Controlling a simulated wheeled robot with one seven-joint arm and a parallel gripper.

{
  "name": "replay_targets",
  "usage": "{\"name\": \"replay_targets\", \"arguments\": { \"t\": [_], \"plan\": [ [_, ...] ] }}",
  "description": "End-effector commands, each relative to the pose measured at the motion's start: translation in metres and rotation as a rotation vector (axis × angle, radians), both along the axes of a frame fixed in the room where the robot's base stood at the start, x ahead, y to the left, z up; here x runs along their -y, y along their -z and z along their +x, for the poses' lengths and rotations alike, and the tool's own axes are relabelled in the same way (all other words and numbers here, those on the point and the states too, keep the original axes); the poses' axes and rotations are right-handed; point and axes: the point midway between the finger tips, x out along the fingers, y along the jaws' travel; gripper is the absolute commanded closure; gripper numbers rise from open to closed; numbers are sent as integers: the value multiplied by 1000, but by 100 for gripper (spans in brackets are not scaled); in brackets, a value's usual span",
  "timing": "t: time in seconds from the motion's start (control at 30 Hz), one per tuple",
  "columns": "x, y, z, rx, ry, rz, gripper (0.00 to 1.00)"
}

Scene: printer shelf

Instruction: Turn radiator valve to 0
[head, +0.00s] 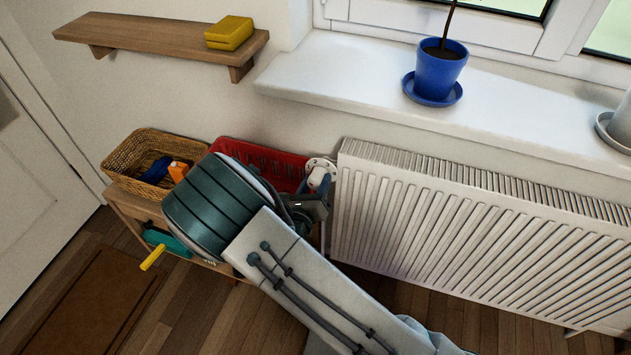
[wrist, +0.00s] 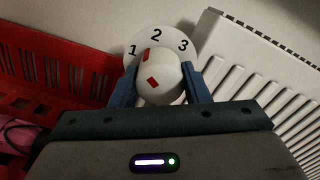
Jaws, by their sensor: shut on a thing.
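The radiator valve is a white rounded knob (wrist: 160,80) with red marks, in front of a white dial plate (wrist: 168,40) that shows the numbers 1, 2 and 3. A red mark on the knob lies between 1 and 2; no 0 is visible. My gripper (wrist: 160,85) has its two blue fingers on either side of the knob and is shut on it. In the head view the valve (head: 318,178) sits at the left end of the white radiator (head: 480,235), partly hidden by my gripper (head: 322,185) and arm.
A red crate (head: 262,158) stands close left of the valve; it also fills the left of the wrist view (wrist: 40,60). A wicker basket (head: 125,165) is on the low wooden bench (head: 128,203). The windowsill (head: 330,75) with a blue plant pot (head: 438,70) is above the radiator.

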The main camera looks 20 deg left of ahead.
Motion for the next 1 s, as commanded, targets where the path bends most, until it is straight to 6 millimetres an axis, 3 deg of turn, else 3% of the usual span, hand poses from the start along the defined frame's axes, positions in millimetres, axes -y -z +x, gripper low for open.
{"name": "replay_targets", "arguments": {
  "t": [0.17, 0.2, 0.27, 0.67, 1.0],
  "plan": [
    [0, 0, 0, 0, -1, 0, 81],
    [0, 0, 0, 1, -1, 1, 50],
    [0, 0, 0, 0, -1, 1, 36],
    [-1, 0, -9, -1, -2, 1, 36],
    [-7, -1, -80, -1, -5, 0, 36]
  ]
}}
